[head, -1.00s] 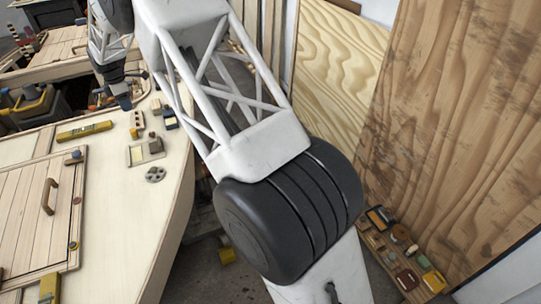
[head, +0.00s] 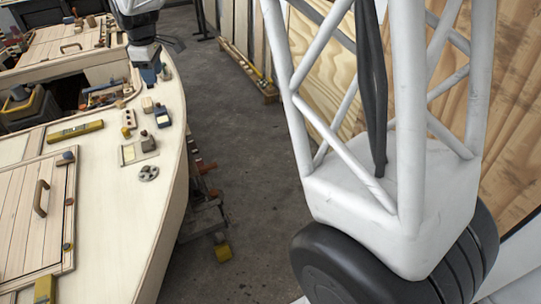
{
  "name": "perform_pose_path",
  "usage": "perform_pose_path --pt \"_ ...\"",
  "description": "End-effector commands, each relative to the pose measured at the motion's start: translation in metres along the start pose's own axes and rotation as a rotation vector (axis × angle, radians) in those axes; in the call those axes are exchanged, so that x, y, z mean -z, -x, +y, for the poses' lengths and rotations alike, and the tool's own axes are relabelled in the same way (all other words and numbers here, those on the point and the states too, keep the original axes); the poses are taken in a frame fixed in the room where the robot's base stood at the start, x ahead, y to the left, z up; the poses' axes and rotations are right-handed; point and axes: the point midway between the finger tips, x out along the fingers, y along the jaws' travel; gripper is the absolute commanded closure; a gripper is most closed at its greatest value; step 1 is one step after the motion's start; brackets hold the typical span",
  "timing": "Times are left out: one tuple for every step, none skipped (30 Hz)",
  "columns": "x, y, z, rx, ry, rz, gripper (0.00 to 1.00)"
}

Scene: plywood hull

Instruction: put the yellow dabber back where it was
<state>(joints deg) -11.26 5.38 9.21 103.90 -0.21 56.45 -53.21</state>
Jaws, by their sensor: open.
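I cannot surely pick out the yellow dabber at this size. A small upright piece with yellow on it (head: 127,119) stands on the pale plywood deck (head: 110,195), but I cannot tell whether it is the dabber. My gripper (head: 150,78) points down at the far right edge of the deck, beyond the small items. Its fingers are small and dark blue-grey. I see nothing clearly held between them. I cannot tell how high it is above the deck.
A yellow level (head: 75,131) lies on the deck near a hatch with a handle (head: 41,198). A small tray (head: 138,150), a round holed disc (head: 148,173) and a blue-and-white piece (head: 162,117) are nearby. A black-and-yellow toolbox (head: 28,108) sits in the opening at left.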

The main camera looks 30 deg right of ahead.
Motion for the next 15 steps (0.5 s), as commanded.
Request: perform_pose_path --pt "-0.013 0.009 -0.008 -0.006 -0.033 0.003 0.59" --pt "-0.020 0.012 -0.013 -0.008 -0.053 0.004 0.59" --pt "-0.029 0.018 -0.019 -0.011 -0.081 0.007 0.59" --pt "-0.036 0.022 -0.025 -0.014 -0.101 0.008 0.59" --pt "-0.043 0.026 -0.030 -0.017 -0.122 0.010 0.59" --pt "-0.051 0.031 -0.037 -0.021 -0.149 0.013 0.59" --pt "-0.058 0.034 -0.042 -0.023 -0.169 0.014 0.59" --pt "-0.065 0.038 -0.047 -0.026 -0.190 0.017 0.59" --pt "-0.074 0.041 -0.054 -0.028 -0.217 0.018 0.59" --pt "-0.080 0.044 -0.059 -0.031 -0.238 0.020 0.59" --pt "-0.087 0.046 -0.065 -0.033 -0.258 0.021 0.59" --pt "-0.096 0.050 -0.072 -0.036 -0.285 0.024 0.59" --pt "-0.102 0.051 -0.078 -0.037 -0.306 0.025 0.59" --pt "-0.108 0.054 -0.084 -0.040 -0.326 0.027 0.59" --pt "-0.117 0.056 -0.091 -0.041 -0.353 0.028 0.59"
